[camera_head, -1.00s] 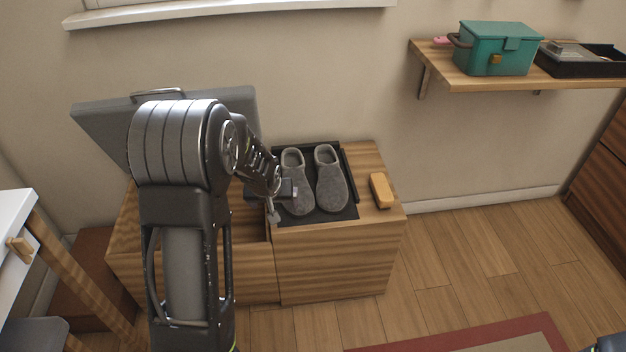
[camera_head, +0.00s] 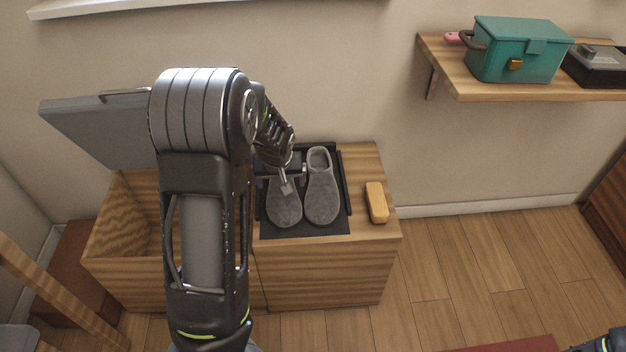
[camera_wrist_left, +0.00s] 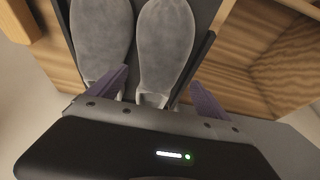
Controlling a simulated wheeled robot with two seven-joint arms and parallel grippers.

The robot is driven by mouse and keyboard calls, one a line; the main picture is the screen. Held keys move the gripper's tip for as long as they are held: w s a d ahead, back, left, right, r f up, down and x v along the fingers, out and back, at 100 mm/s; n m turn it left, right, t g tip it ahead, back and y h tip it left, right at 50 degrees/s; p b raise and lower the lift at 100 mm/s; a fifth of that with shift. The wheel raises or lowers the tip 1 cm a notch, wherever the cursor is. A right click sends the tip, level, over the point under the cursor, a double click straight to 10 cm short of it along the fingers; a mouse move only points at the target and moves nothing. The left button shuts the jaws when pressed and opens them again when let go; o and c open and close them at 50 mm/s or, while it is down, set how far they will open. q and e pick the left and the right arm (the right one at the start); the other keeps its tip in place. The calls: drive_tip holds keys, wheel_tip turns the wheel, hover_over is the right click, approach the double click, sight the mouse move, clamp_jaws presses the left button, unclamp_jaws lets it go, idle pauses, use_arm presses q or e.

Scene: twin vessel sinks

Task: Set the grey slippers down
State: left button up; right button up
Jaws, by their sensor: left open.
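The pair of grey slippers rests side by side on a black tray (camera_head: 333,226) on top of the wooden bench. The left slipper (camera_head: 284,208) and right slipper (camera_head: 322,195) have their toes toward me. My left gripper (camera_head: 294,178) is open over the heel end of the slippers and partly hides the left one's opening.
The wooden bench (camera_head: 325,275) has an open compartment at left with a raised grey lid (camera_head: 100,125). An orange-brown block (camera_head: 376,202) lies right of the tray. A wall shelf (camera_head: 480,90) holds a teal box (camera_head: 518,50).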

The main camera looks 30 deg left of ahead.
use_arm(q)
drive_tip(key=shift+w, duration=0.1)
drive_tip(key=shift+r, duration=0.1)
drive_tip(key=shift+b+x, duration=0.45)
drive_tip(key=shift+x, duration=0.45)
drive_tip(key=shift+a+f, duration=0.1)
drive_tip(key=shift+f, duration=0.3)
drive_tip(key=b+x, duration=0.2)
drive_tip(key=x, duration=0.2)
drive_tip(key=shift+w+f, duration=0.1)
drive_tip(key=shift+f, duration=0.05)
drive_tip(key=shift+w+a+f, duration=0.2)
drive_tip(key=shift+f, duration=0.2)
